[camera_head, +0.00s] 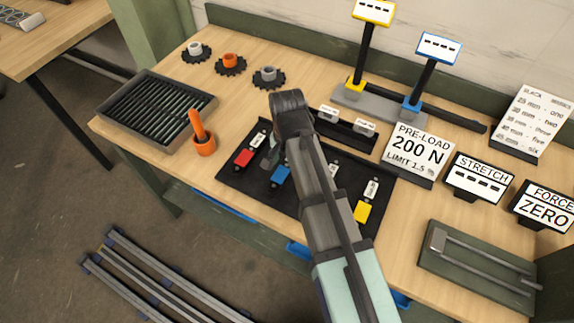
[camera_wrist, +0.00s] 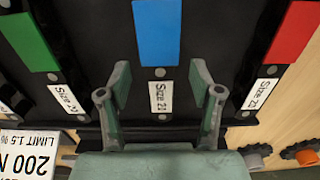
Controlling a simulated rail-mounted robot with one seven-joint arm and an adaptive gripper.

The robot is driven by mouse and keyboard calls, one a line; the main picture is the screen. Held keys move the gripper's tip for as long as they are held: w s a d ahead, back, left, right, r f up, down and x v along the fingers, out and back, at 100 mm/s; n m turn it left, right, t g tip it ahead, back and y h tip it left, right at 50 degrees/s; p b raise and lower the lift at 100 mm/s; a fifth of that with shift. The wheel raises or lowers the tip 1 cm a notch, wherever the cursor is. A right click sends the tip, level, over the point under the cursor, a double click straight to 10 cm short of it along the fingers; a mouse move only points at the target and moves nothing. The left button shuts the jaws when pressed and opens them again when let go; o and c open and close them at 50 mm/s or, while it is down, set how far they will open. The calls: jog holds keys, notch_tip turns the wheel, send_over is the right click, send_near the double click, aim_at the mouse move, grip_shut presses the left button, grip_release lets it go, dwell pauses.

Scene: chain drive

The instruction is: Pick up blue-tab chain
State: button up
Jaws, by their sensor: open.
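The blue-tab chain lies on the black mat (camera_head: 232,178), its blue tab (camera_head: 281,175) showing just left of my arm. In the wrist view the blue tab (camera_wrist: 157,32) is at top centre, with a white "Size 20" label (camera_wrist: 159,97) below it. My gripper (camera_wrist: 158,78) is open, its two fingers apart on either side of the chain's strip, around the label end. Nothing is held between them. I cannot tell the exact height of the fingertips above the mat. In the head view my arm hides part of the mat and most of the gripper.
Neighbouring chains have a red tab (camera_wrist: 294,32), a green tab (camera_wrist: 28,42) and a yellow tab (camera_head: 362,211). An orange tool in a cup (camera_head: 203,147), a slotted tray (camera_head: 157,107) and several sprockets (camera_head: 231,62) stand left. A "PRE-LOAD" sign (camera_head: 412,153) stands right of the mat.

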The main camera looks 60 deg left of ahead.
jog(key=shift+f, duration=0.45)
grip_shut()
jog(key=shift+r, duration=0.15)
